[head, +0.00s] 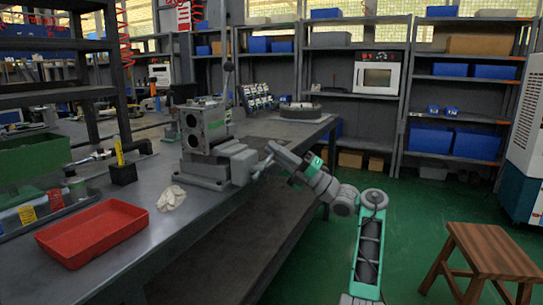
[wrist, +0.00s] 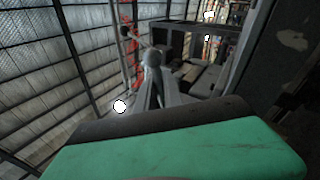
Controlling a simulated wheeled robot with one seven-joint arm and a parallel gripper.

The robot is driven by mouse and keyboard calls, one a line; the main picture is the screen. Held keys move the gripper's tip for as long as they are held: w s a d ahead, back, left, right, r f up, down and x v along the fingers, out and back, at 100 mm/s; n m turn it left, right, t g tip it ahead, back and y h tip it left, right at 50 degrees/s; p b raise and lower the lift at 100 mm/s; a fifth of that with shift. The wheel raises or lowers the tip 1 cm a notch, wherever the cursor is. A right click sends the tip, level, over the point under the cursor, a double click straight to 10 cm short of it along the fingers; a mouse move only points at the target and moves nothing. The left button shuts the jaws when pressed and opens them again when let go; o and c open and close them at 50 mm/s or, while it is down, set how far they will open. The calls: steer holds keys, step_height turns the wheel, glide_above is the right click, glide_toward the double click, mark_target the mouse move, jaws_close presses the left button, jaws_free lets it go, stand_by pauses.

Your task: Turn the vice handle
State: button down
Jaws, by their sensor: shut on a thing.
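The grey vice (head: 205,172) sits on the workbench near its right edge, with a grey valve block (head: 207,126) above it. My gripper (head: 263,163) is at the right, front end of the vice, over the bench edge. It is shut on the vice handle (wrist: 152,58), whose rounded grey end shows in the wrist view beyond the green and dark gripper housing. Most of the handle is hidden by my gripper in the head view. The exact contact of the fingers is too small and dark to see.
The bench (head: 150,240) also holds a red tray (head: 92,232), a crumpled pale cloth (head: 171,197), a black holder (head: 123,173) and a round part (head: 300,111). A wooden stool (head: 490,250) stands at the right. The green floor between is clear.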

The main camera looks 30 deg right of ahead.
steer(key=shift+a, duration=0.1)
steer(key=c, duration=1.5)
jaws_free()
steer(key=shift+s, duration=0.1)
